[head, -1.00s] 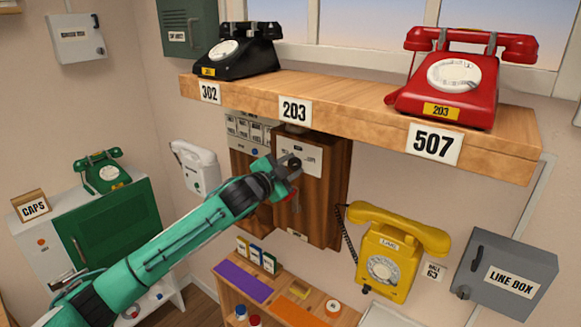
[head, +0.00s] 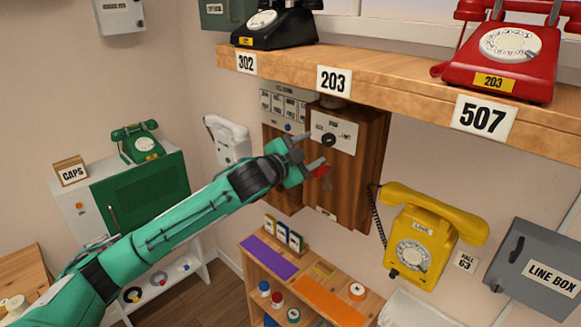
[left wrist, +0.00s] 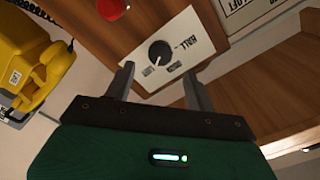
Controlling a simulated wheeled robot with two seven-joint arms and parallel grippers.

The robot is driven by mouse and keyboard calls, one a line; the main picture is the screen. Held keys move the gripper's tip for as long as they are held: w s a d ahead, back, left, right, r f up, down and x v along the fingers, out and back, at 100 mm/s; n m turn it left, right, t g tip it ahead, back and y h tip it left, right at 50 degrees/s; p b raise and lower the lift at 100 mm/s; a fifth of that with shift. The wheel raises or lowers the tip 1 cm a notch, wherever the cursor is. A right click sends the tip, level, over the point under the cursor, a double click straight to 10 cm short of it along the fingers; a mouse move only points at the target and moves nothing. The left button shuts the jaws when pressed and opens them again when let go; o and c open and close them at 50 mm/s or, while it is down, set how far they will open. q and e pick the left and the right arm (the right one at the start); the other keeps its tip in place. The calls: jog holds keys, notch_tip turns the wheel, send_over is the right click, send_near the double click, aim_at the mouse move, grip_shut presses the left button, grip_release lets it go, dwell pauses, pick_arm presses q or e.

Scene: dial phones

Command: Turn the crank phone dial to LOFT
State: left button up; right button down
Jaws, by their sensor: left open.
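The crank phone is a brown wooden box (head: 352,185) on the wall under the shelf. Its black round dial knob (head: 329,140) sits on a white plate with lettering; the knob (left wrist: 160,50) and plate also show in the left wrist view, with "HALL" legible to its right. I cannot tell surely which word the knob points to. The right gripper is not in view.
A red knob (head: 320,171) is on the box below the plate. The shelf (head: 400,90) with black and red phones overhangs the box. A yellow phone (head: 425,250) hangs to the right, a white phone (head: 228,140) to the left. A low cabinet with colored mats stands below.

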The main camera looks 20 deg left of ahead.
pick_arm(q)
jog(key=b+v, duration=0.2)
jog(key=v, duration=0.5)
jog(key=shift+s, duration=0.3)
jog(key=shift+a, duration=0.1)
